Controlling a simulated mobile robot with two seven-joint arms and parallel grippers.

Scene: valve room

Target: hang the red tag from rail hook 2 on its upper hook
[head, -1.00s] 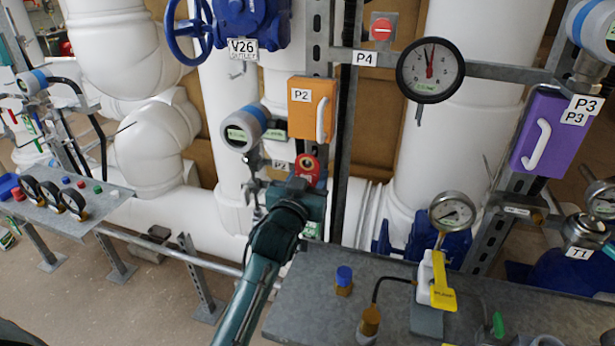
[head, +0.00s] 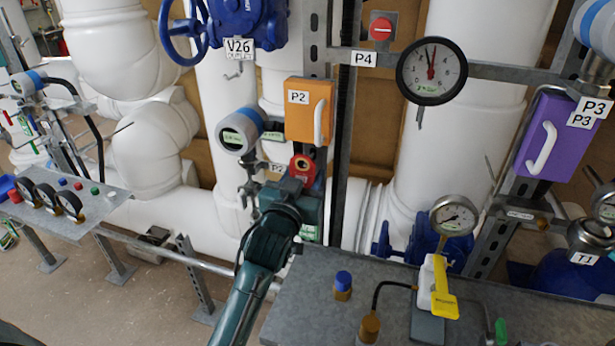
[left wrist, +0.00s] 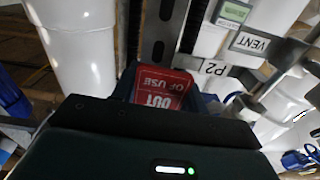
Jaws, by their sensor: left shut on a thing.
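The red tag (head: 303,166) is in my left gripper (head: 298,184), in front of the upright post below the orange P2 box (head: 309,110). In the left wrist view the tag (left wrist: 161,90) stands between the jaws, its white words "OUT OF USE" upside down. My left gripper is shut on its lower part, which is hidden. A small metal hook (head: 235,74) sticks out below the V26 label (head: 240,48), up and left of the tag. Another thin hook (head: 420,116) hangs below the large dial gauge (head: 431,70). My right gripper is not in view.
A blue-ringed transmitter (head: 240,130) sits close left of the tag. A grey bench (head: 290,310) with a yellow-handled valve (head: 443,300) is at lower right. A blue handwheel (head: 183,30) is at upper left. White pipes stand behind.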

